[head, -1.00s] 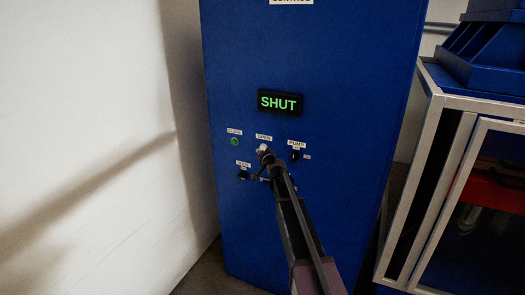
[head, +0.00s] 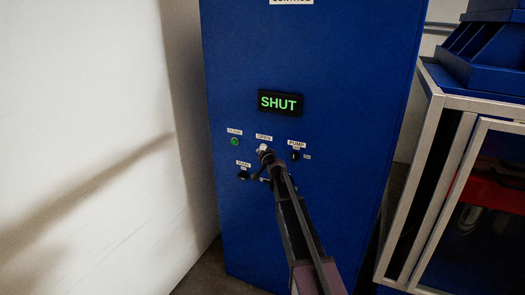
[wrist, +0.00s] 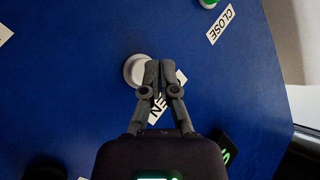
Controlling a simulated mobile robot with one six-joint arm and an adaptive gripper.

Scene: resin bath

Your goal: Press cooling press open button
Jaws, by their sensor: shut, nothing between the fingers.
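The blue control cabinet (head: 330,190) carries a pale round button (head: 262,148) under the OPEN label (head: 264,137). In the wrist view the button (wrist: 133,70) shows just left of my fingertips, its right edge partly covered by them. My gripper (wrist: 152,70) is shut and empty, and its fingers hide part of the OPEN label (wrist: 155,113). In the head view my gripper (head: 267,157) is at the button's lower edge. I cannot tell whether the tips touch the button or the panel. The display (head: 280,102) reads SHUT in green.
A green button (head: 235,142) under a CLOSE label is left of the pale button. A dark PUMP knob (head: 295,156) is to the right, and a dark MAIN knob (head: 243,175) is below left. A white wall (head: 90,140) stands left, a metal-framed enclosure (head: 430,190) right.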

